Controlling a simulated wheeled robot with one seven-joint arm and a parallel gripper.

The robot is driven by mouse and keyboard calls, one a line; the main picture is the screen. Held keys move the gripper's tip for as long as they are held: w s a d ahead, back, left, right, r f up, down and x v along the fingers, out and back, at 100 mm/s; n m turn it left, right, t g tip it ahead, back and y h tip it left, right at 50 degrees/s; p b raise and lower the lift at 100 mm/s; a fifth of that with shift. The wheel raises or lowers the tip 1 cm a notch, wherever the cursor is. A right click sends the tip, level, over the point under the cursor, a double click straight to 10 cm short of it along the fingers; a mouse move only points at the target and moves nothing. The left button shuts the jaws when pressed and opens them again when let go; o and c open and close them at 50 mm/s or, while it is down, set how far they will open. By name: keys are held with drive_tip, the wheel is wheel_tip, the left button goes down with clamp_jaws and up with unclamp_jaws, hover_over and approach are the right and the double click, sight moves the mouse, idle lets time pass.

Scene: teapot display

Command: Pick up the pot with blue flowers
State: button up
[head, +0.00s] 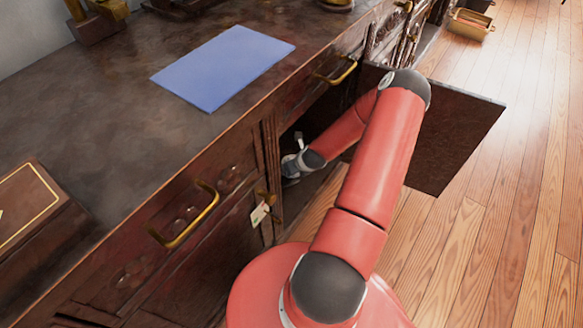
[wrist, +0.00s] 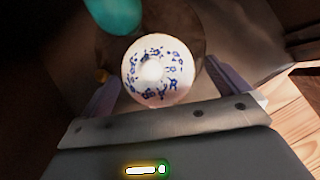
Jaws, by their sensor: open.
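The white pot with blue flowers (wrist: 158,72) shows in the wrist view from close up, with a pale round knob in its middle. My gripper (wrist: 165,88) is open, with one finger on each side of the pot. I cannot tell whether either finger touches it. In the head view my gripper (head: 290,167) reaches into the open cabinet under the counter. The pot is hidden in the head view.
A teal object (wrist: 114,14) stands close to the pot at the upper left of the wrist view. The cabinet door (head: 452,135) hangs open beside my arm. A blue sheet (head: 222,68) lies on the counter (head: 110,135).

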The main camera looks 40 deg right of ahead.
drive_tip(key=x, duration=0.2)
drive_tip(key=shift+w+f, duration=0.1)
drive_tip(key=shift+f, duration=0.2)
drive_tip(key=c, duration=1.2)
drive_tip(key=shift+o, duration=0.2)
drive_tip(key=shift+r, duration=0.1)
